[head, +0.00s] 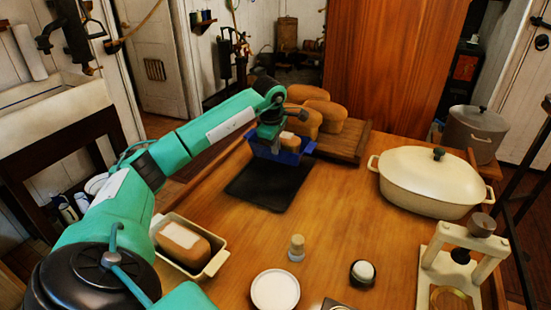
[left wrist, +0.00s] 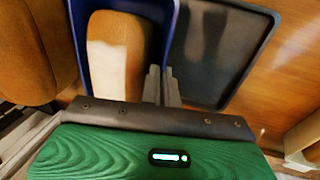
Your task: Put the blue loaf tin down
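The blue loaf tin (head: 289,157) is at the far edge of a black mat (head: 262,190) on the wooden table, in the head view. A brown loaf with a pale top patch sits in it. My left gripper (head: 270,131) is at the tin. In the left wrist view its two fingers (left wrist: 162,88) are close together on one long wall of the tin (left wrist: 170,25), beside the loaf (left wrist: 115,45). The mat (left wrist: 222,45) lies beside the tin there. Whether the tin's base touches anything is hidden. My right gripper is not in view.
Several loaves (head: 325,117) lie on a wooden board (head: 345,147) just behind the tin. A cream loaf dish (head: 216,263), cork-topped jar (head: 297,248), white plate (head: 275,290), egg cup (head: 362,273) and lidded cream casserole (head: 425,180) stand around. The table's middle is clear.

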